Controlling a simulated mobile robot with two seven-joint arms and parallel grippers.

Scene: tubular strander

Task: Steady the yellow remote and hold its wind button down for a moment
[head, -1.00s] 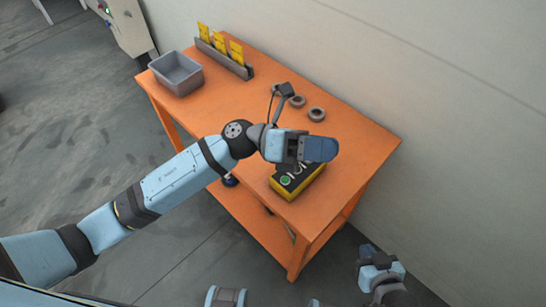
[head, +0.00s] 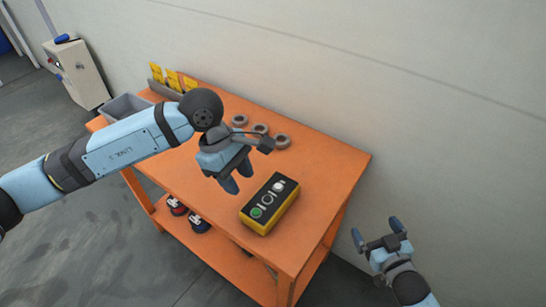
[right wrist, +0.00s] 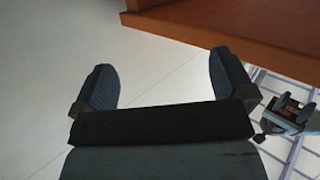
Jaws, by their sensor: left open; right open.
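The yellow remote (head: 270,204) lies on the orange table near its front right corner in the head view. Its dark top panel carries a green button (head: 257,212) at the near end, a dark middle one and a white button (head: 278,187) at the far end. Which one is the wind button I cannot tell. My left gripper (head: 237,183) is open and empty above the table, just left of the remote and apart from it. My right gripper (head: 378,236) is open and empty, off the table's right side. Its two fingers (right wrist: 158,88) show spread in the right wrist view.
The orange table (head: 330,190) stands against a pale wall. Several grey rings (head: 261,129) lie behind the remote. A grey bin (head: 125,105) and a rack of yellow cards (head: 172,80) are at the far left. Dark items (head: 199,223) sit on the lower shelf.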

